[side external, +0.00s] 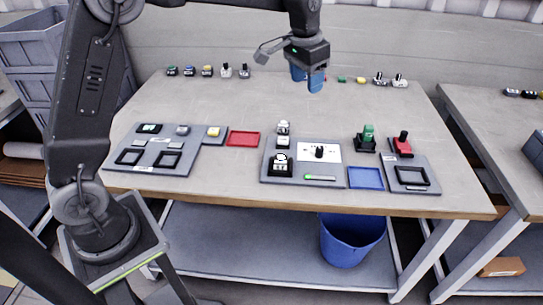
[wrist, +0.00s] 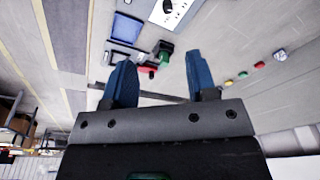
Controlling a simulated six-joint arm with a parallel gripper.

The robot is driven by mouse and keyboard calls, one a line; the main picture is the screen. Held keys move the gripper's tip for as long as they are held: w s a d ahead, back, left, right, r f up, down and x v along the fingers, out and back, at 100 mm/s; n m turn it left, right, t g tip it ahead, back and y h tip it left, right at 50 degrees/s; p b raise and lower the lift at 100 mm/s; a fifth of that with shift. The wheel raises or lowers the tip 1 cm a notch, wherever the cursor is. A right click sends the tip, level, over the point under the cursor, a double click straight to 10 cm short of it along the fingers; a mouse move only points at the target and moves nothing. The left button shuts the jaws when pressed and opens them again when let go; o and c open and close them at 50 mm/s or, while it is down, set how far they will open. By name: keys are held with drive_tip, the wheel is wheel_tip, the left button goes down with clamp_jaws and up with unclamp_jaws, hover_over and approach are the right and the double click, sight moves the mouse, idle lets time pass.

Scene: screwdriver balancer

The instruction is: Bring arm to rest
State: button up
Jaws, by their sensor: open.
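My gripper (side external: 307,78) hangs above the back of the workbench (side external: 235,100) in the side view, with its blue fingers pointing down. In the wrist view the two blue fingers of my gripper (wrist: 160,85) stand apart with nothing between them. No object is held. My arm reaches from the left side across the top of the side view.
Small parts line the back. The bench centre is clear.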

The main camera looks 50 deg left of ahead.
drive_tip(key=s+r+t, duration=0.1)
drive_tip(key=s+r, duration=0.2)
drive_tip(key=s, duration=0.5)
drive_tip(key=s+r+t, duration=0.1)
drive_tip(key=s+r, duration=0.2)
drive_tip(key=s, duration=0.5)
drive_tip(key=s+f+t, duration=0.1)
drive_tip(key=s+f, duration=0.1)
drive_tip(key=s, duration=0.5)
drive_tip(key=s+f+n, duration=0.1)
drive_tip(key=s+f, duration=0.1)
drive_tip(key=s, duration=0.5)
drive_tip(key=shift+d+f+t, duration=0.35)
drive_tip(key=shift+d+t, duration=0.05)
